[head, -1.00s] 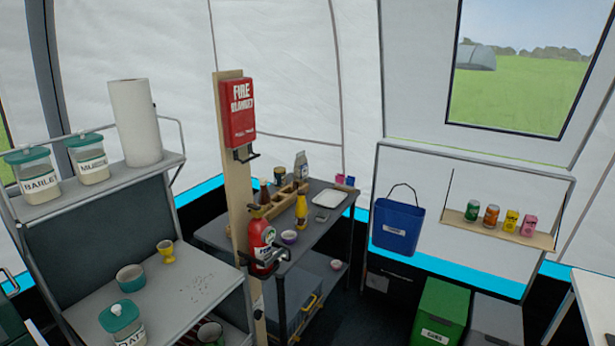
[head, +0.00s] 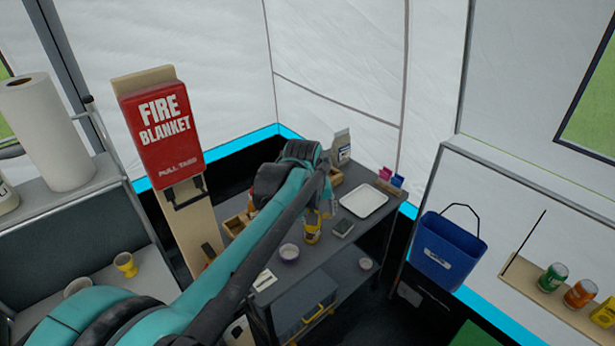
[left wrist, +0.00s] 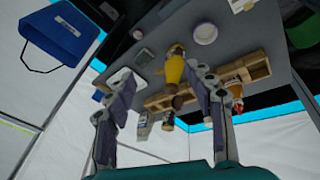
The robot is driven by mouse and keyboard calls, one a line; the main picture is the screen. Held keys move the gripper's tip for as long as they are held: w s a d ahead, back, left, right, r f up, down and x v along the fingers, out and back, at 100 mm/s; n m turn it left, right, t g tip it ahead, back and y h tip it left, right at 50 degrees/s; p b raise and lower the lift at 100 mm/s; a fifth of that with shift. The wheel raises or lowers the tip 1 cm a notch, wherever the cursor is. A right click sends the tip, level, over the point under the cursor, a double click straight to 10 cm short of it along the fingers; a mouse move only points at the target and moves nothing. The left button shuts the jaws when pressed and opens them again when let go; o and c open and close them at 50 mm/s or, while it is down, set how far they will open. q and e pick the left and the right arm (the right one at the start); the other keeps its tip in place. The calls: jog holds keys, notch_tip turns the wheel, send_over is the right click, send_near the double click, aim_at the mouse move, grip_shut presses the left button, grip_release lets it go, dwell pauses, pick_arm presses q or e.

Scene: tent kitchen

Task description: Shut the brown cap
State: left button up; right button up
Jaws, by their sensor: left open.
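A yellow bottle (head: 312,229) stands on the grey side table. In the left wrist view the yellow bottle (left wrist: 172,70) shows with its brown cap (left wrist: 181,89) at its lower end, as that view is turned over. I cannot tell how far the cap is open. In the head view my arm and hand hide the cap. My left gripper (head: 322,198) is over the table by the bottle's top. In the left wrist view its open, empty fingers (left wrist: 160,82) spread to either side of the bottle, which appears beyond them. My right gripper is not in view.
A wooden rack (left wrist: 238,69) with an orange-brown bottle (left wrist: 236,90) is beside the yellow bottle. On the table (head: 285,272) are a white tray (head: 364,201), a purple-rimmed bowl (head: 289,252) and a carton (head: 341,148). A post with a red fire blanket box (head: 163,127) stands left.

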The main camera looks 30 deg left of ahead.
pick_arm(q)
jog(key=w+a+n+p, duration=0.2)
jog(key=w+a, duration=0.2)
jog(key=w, duration=0.1)
jog(key=w+a+f+n+g+p, duration=0.1)
jog(key=w+a+n+p, duration=0.1)
jog(key=w, duration=0.3)
jog(key=w+a+n+g+p, duration=0.1)
jog(key=w+a+n+p, duration=0.2)
jog(key=w+a+p, duration=0.1)
jog(key=shift+w+a+f+h, duration=0.15)
jog(key=shift+w+a, duration=0.05)
jog(key=shift+a, duration=0.2)
jog(key=shift+w+a+f+h, duration=0.1)
jog(key=shift+w+a+h, duration=0.1)
jog(key=shift+a, duration=0.2)
jog(key=shift+a+f+g, duration=0.1)
jog(key=shift+f+g, duration=0.2)
jog(key=shift+f, duration=0.05)
jog(key=f, duration=0.2)
jog(key=f+b, duration=0.1)
jog(key=f, duration=0.2)
jog(key=w+f, duration=0.1)
jog(key=f, duration=0.1)
jog(key=shift+f, duration=0.15)
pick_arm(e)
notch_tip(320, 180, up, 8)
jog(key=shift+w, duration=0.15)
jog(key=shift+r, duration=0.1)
